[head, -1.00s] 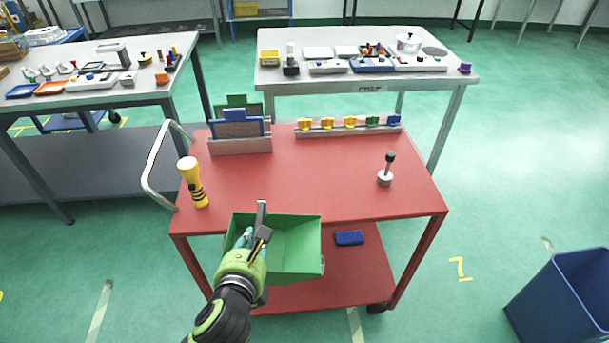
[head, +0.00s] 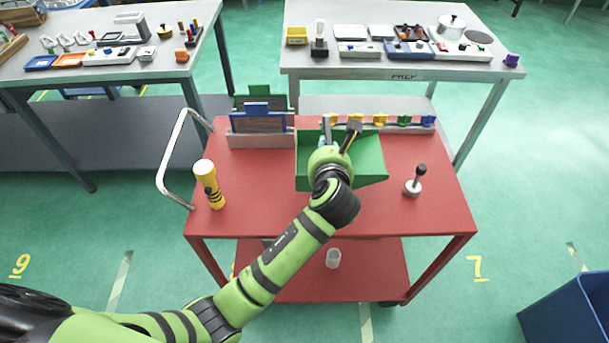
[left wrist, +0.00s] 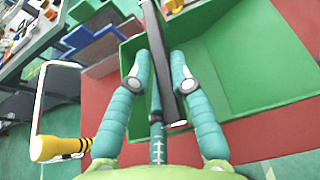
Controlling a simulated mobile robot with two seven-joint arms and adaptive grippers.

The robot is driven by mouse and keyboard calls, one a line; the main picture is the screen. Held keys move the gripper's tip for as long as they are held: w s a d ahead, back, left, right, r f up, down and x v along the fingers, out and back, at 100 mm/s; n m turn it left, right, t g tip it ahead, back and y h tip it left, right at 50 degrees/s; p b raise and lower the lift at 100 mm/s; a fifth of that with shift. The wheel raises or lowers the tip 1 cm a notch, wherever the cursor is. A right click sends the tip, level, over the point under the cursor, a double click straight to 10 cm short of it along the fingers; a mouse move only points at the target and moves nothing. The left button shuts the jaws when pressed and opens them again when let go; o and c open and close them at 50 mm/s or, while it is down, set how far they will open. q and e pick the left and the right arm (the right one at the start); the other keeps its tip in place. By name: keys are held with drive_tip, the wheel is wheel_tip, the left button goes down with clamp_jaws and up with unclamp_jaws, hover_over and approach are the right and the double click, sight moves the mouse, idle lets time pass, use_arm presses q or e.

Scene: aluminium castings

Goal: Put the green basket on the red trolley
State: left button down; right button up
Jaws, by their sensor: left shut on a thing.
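The green basket (head: 370,165) is over the top deck of the red trolley (head: 260,210), right of its middle and near the back. My left gripper (head: 338,140) is shut on the basket at its left part. In the left wrist view the basket (left wrist: 250,60) fills the upper right, and a dark bar runs between the closed fingers (left wrist: 160,70). The gripper hides part of the basket. I cannot tell whether the basket's bottom touches the deck. My right gripper is not in view.
On the trolley are a yellow flashlight (head: 209,185), a rack of upright panels (head: 260,138), a row of coloured clips (head: 404,121) partly behind the basket, and a grey knobbed tool (head: 414,182). The front deck is partly clear.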

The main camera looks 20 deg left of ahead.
use_arm(q)
drive_tip(key=s+a+f, duration=0.1)
drive_tip(key=a, duration=0.1)
drive_tip(key=s+a+f, duration=0.1)
drive_tip(key=a, duration=0.1)
drive_tip(key=s+a+f+p, duration=0.1)
drive_tip(key=a, duration=0.1)
drive_tip(key=shift+s+f, duration=0.1)
drive_tip(key=shift+f, duration=0.2)
drive_tip(key=f, duration=0.4)
drive_tip(key=shift+s+a+f, duration=0.1)
drive_tip(key=shift+a+f, duration=0.1)
drive_tip(key=shift+f, duration=0.05)
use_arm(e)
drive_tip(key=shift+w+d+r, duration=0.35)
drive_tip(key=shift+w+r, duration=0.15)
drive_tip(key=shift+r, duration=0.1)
use_arm(q)
drive_tip(key=c, duration=1.1)
unclamp_jaws()
drive_tip(key=shift+f, duration=0.15)
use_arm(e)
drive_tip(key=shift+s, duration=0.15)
use_arm(q)
drive_tip(key=v, duration=1.2)
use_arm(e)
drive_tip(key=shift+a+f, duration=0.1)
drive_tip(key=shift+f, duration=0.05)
